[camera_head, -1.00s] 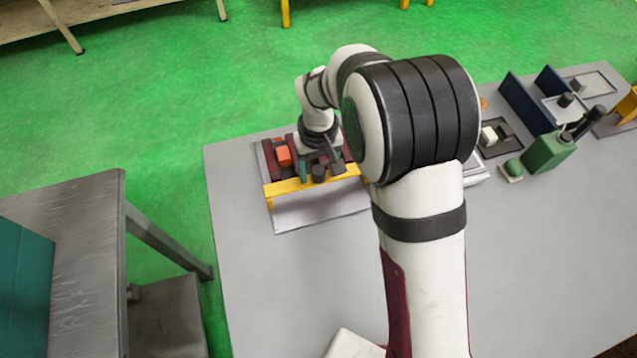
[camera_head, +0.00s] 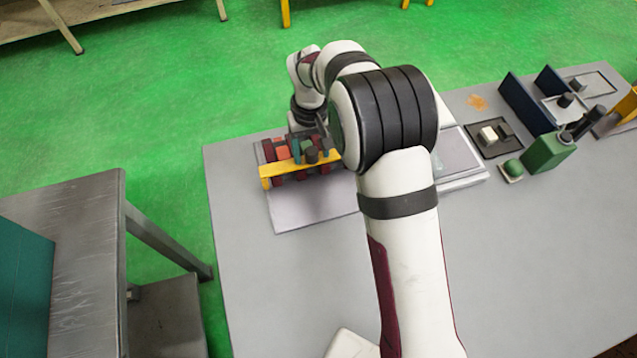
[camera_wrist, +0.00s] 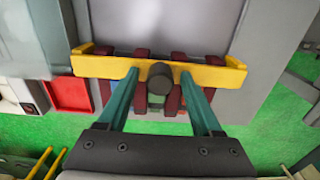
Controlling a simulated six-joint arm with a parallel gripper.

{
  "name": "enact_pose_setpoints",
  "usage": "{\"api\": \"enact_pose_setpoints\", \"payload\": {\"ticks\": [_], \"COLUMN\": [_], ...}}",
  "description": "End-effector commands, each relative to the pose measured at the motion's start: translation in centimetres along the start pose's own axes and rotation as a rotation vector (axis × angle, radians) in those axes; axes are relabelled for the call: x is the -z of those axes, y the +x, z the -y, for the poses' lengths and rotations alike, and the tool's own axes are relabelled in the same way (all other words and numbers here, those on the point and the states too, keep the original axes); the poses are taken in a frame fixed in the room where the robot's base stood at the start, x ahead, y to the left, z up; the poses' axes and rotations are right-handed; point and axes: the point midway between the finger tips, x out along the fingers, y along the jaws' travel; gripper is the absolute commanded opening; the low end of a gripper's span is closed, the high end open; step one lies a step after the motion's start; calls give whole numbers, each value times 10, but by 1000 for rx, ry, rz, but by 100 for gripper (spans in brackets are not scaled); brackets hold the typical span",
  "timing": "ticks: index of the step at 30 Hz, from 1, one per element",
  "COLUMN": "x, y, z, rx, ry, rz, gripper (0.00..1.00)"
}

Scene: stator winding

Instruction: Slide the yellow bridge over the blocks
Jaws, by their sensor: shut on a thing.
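The yellow bridge (camera_head: 273,174) is a long bar with a dark round knob (camera_wrist: 160,76) at its middle. In the wrist view the bridge (camera_wrist: 100,66) lies crosswise over the ends of several dark red blocks (camera_wrist: 173,98), which stick out on the near side. My gripper (camera_wrist: 158,82) has its teal fingers on either side of the knob and is shut on the bridge by it. In the head view my gripper (camera_head: 304,149) is partly hidden by my arm, which also covers the right end of the bridge. Exact contact between bridge and blocks is unclear.
The light grey plate (camera_head: 310,206) in front of the bridge is bare. An orange-red piece (camera_head: 282,152) sits behind it, and a red tray (camera_wrist: 68,94) shows in the wrist view. A small dark tray (camera_head: 493,138) and a green box (camera_head: 547,153) stand farther right.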

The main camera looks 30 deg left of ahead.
Motion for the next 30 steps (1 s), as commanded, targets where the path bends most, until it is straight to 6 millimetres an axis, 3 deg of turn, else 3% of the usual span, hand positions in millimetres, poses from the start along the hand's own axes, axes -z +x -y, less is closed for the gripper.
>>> {"api": "enact_pose_setpoints", "payload": {"ticks": [26, 27, 30], "x": [40, 41, 40], "y": [6, 6, 6], "z": [0, 0, 0], "rx": [0, -1, -1], "ry": [-1, -1, -1], "rz": [13, 13, 14], "gripper": [34, 67, 68]}}
